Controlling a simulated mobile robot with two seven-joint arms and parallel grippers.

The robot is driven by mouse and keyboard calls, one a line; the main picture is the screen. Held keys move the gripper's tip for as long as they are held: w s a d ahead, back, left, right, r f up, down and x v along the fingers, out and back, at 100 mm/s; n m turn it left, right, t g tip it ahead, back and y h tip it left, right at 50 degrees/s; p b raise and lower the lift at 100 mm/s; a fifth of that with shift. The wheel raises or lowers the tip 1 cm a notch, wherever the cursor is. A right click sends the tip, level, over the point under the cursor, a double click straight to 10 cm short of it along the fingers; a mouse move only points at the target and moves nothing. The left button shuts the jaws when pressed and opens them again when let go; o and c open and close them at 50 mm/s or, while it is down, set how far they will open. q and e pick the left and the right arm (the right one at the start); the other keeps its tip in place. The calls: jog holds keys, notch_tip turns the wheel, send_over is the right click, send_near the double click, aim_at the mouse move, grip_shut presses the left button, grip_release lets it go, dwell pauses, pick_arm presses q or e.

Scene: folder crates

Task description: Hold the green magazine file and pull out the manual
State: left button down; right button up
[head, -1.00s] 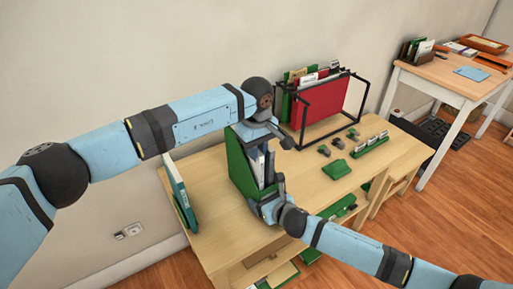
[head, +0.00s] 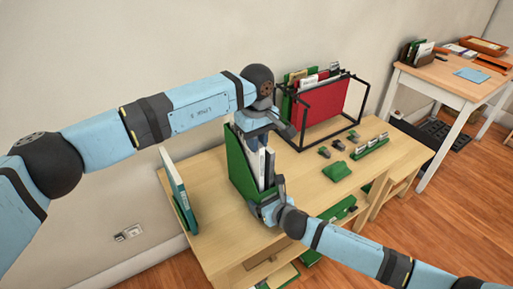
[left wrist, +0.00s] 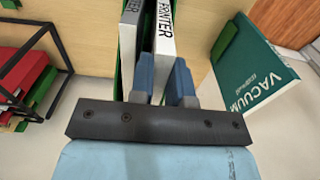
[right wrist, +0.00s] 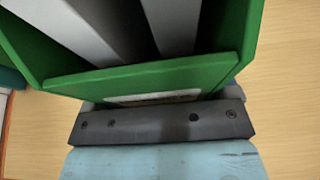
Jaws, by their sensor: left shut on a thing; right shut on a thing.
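The green magazine file (head: 238,165) stands on the wooden table, with white-spined manuals inside. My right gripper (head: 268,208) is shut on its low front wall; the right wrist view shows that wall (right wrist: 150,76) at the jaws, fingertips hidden. My left gripper (left wrist: 161,78) is shut on a white manual (left wrist: 163,35) marked PRINTER, at the top of the file. In the head view, white spines (head: 259,166) show below my left gripper (head: 264,122); the held manual's lower end is hidden in the file.
A teal VACUUM manual (head: 178,190) stands at the table's left end. A black wire rack (head: 303,118) with red and green folders is behind to the right. Small dark clips (head: 338,144) and green items (head: 335,171) lie right of the file.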

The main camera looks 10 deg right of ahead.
pick_arm(q)
jog(key=shift+r, duration=4.8)
pick_arm(e)
jog(key=o, duration=1)
jog(key=shift+o, duration=0.2)
jog(key=v, duration=1.2)
pick_arm(q)
jog(key=shift+r, duration=0.1)
pick_arm(e)
jog(key=shift+r, duration=0.1)
